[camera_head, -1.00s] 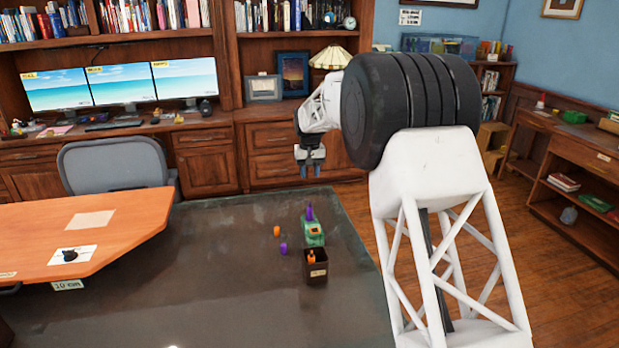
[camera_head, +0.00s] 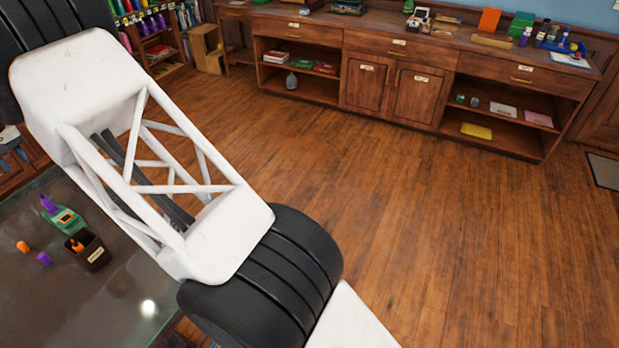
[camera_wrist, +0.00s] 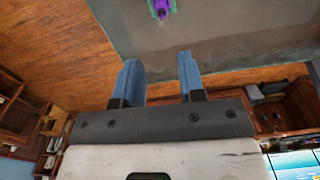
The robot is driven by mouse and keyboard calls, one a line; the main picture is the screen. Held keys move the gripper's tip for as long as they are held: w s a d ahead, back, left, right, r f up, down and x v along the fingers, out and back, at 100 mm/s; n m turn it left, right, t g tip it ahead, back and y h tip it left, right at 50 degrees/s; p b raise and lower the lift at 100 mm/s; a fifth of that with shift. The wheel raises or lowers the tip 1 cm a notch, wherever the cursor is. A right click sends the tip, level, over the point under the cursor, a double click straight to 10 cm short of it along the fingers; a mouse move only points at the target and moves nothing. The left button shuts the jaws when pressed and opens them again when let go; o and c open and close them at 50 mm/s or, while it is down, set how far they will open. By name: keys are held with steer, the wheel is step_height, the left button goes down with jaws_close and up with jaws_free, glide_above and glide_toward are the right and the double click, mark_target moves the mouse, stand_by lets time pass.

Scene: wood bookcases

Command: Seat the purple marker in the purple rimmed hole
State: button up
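A purple marker (camera_head: 48,204) stands up, slightly tilted, at a green block (camera_head: 66,219) on the dark table (camera_head: 60,300) at the left of the head view. In the wrist view the purple marker (camera_wrist: 162,9) and green around it show at the top edge, partly cut off. A purple rimmed hole cannot be made out. My gripper (camera_wrist: 158,58) is open, with two blue fingers apart and nothing between them. It is apart from the marker, and part of it shows at the head view's left edge.
A dark box (camera_head: 95,257) with an orange item (camera_head: 77,246) inside stands beside the green block. A small purple piece (camera_head: 44,258) and an orange piece (camera_head: 22,247) lie near it. Wooden cabinets (camera_head: 400,85) line the far wall. The wood floor (camera_head: 450,250) between is clear.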

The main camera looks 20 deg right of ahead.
steer(key=s+d+r+m, duration=0.1)
steer(key=s+d+r, duration=0.4)
steer(key=d, duration=1)
steer(key=s+d+r+m+t, duration=0.1)
steer(key=s+d+r+m, duration=0.15)
steer(key=d+r, duration=0.85)
steer(key=s+d+r+m, duration=0.1)
steer(key=s+d+r, duration=0.25)
steer(key=d, duration=1.45)
steer(key=s+d+m+t, duration=0.1)
steer(key=s+d+m, duration=0.1)
steer(key=s+d, duration=1.6)
steer(key=s+d+f+m, duration=0.1)
steer(key=s+d+f, duration=0.3)
steer(key=s, duration=0.5)
steer(key=s+d+f+m, duration=0.1)
steer(key=s+d+f, duration=0.3)
steer(key=s, duration=0.6)
steer(key=shift+s+d+f+t, duration=0.2)
steer(key=shift+d+t, duration=0.1)
steer(key=shift+d, duration=0.75)
